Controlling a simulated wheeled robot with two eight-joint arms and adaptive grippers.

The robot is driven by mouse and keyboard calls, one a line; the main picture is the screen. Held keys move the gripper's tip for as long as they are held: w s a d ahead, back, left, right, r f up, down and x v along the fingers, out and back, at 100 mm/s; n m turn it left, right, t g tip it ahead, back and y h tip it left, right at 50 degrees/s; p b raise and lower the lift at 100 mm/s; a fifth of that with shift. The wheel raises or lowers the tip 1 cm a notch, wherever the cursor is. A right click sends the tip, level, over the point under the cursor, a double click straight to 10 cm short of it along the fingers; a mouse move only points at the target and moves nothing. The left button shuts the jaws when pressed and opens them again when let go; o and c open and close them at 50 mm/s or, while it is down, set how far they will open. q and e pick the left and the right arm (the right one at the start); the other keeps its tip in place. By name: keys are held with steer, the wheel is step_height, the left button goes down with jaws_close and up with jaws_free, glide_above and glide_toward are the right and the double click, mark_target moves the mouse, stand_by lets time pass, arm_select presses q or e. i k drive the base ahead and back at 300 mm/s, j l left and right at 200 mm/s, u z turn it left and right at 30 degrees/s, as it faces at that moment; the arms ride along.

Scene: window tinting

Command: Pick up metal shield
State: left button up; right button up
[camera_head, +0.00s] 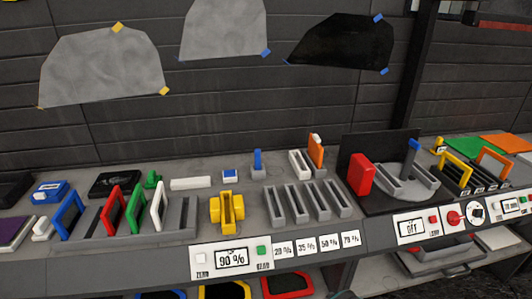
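I cannot tell for certain which thing is the metal shield. A dark upright panel (380,149) stands at the back of the right-hand station. In front of it is a grey curved holder (404,188) with a blue-handled tool (412,152) standing in it. A red block (360,174) stands upright at the holder's left side.
A grey rack (178,219) holds blue, red, green and white frames at left. A yellow holder (227,210) and several empty grey slots (308,202) stand mid-bench. Yellow (456,166) and orange (494,162) frames stand at right. Film sheets hang on the wall.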

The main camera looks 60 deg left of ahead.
mark_target(315, 151)
steer(key=u, duration=1.7)
